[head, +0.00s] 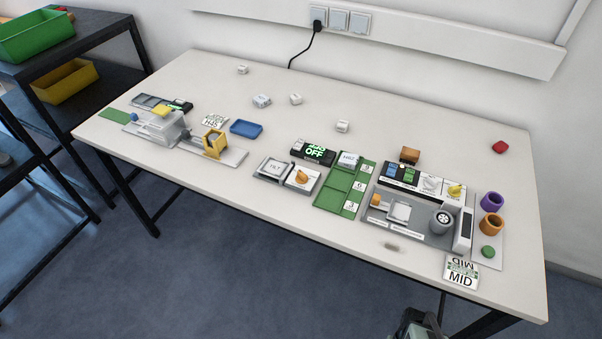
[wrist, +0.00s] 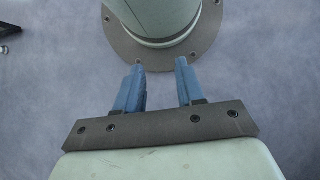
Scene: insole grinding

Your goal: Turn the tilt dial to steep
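Two dial-like knobs show in the head view, and their labels are too small for me to tell which is the tilt dial. A yellow knob (head: 455,190) sits on a white panel at the back right of the grey grinding station (head: 408,232). An orange knob (head: 302,177) sits on a white plate beside a tile at mid-table. The settings of both are unreadable. My gripper (wrist: 158,88) has its two blue fingers apart with nothing between them, in the wrist view, above the floor. Part of my arm shows at the bottom edge of the head view, away from both knobs.
The white table (head: 330,100) has free room along its back. A green tray (head: 340,188) stands left of the grinding station. Purple (head: 491,201) and orange (head: 491,224) cups and a MID card (head: 461,273) are at the right. A black display reads OFF (head: 314,151).

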